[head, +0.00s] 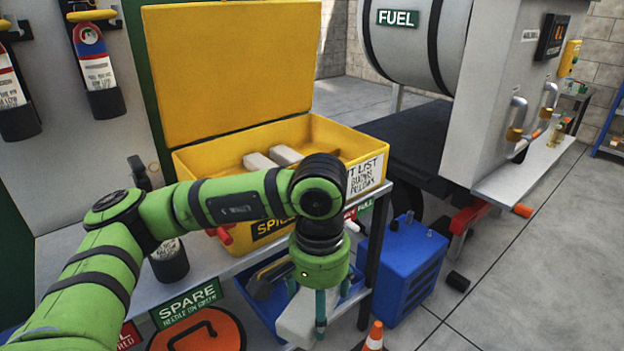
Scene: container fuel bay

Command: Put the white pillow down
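My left arm comes in from the left, and its gripper (307,300) points down in front of the yellow spill box. Its fingers sit on either side of a white pillow (295,321), which hangs over the blue tray (257,312) on the lower shelf. The pillow's lower end reaches near the bottom of the picture. The open yellow box (208,158) stands on the bench with its lid (232,70) raised. Two more pale pillows (262,162) lie inside it; my arm hides part of the box. My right gripper is not in view.
A blue case (400,265) stands on the floor right of the bench, with an orange cone (374,337) in front. A dark cylinder (170,262) stands on the bench (82,255). The floor at right is mostly clear.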

